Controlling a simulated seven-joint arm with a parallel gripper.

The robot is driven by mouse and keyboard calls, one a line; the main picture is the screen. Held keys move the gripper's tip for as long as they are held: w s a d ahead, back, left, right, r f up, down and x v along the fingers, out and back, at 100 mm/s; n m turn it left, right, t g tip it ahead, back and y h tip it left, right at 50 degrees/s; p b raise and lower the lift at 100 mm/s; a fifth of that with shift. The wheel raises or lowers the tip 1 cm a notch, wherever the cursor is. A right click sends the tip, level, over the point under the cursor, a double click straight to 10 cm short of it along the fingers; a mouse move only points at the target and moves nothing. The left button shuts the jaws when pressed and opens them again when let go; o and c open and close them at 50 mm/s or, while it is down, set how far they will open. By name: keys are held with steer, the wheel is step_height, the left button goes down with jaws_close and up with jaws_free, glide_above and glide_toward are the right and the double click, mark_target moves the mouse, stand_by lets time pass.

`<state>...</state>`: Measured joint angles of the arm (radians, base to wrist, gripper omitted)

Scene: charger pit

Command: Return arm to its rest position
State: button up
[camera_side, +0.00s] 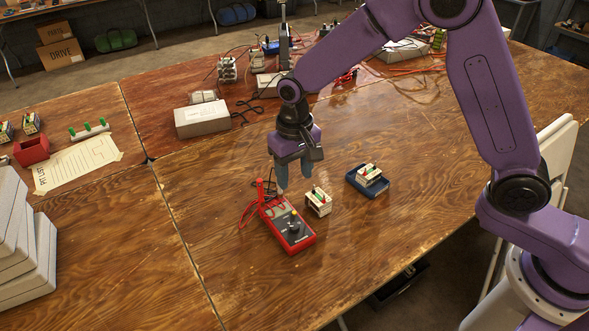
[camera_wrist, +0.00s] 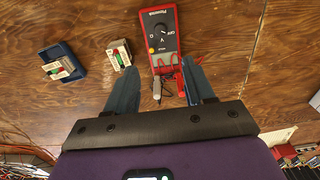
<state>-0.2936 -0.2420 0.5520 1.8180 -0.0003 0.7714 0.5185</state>
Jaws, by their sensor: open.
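My gripper (camera_side: 294,175) hangs over the wooden table with its fingers pointing down. In the wrist view my gripper (camera_wrist: 152,78) shows two blue-grey fingers spread apart with nothing held between them. A red multimeter (camera_side: 288,226) lies on the table below and in front of the gripper. It also shows in the wrist view (camera_wrist: 158,35), with red leads and probes near its end. A small cream block with green and red tops (camera_side: 318,201) stands on the table right of the multimeter. A similar block (camera_side: 369,174) sits in a blue tray (camera_side: 356,184) farther right.
A grey box (camera_side: 202,120), cables and electronics crowd the back of the table. At the left are a paper list (camera_side: 77,164), a red holder (camera_side: 31,151), small blocks and stacked pale cases (camera_side: 25,240). The table's front right is clear. A pale chair (camera_side: 553,165) stands at the right edge.

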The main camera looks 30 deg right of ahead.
steer(key=shift+r, duration=0.2)
stand_by(0.4)
steer(key=s+d+r+n, duration=0.3)
steer(key=s+d, duration=0.3)
steer(key=s, duration=0.3)
steer(key=s+d+r+n, duration=0.2)
steer(key=s+d+n, duration=0.3)
steer(key=s, duration=0.5)
steer(key=s+d+r+n, duration=0.3)
steer(key=s+d, duration=0.4)
steer(key=s, duration=0.3)
steer(key=shift+s+r+n, duration=0.15)
steer(key=shift+r+n, duration=0.15)
steer(key=shift+n, duration=0.4)
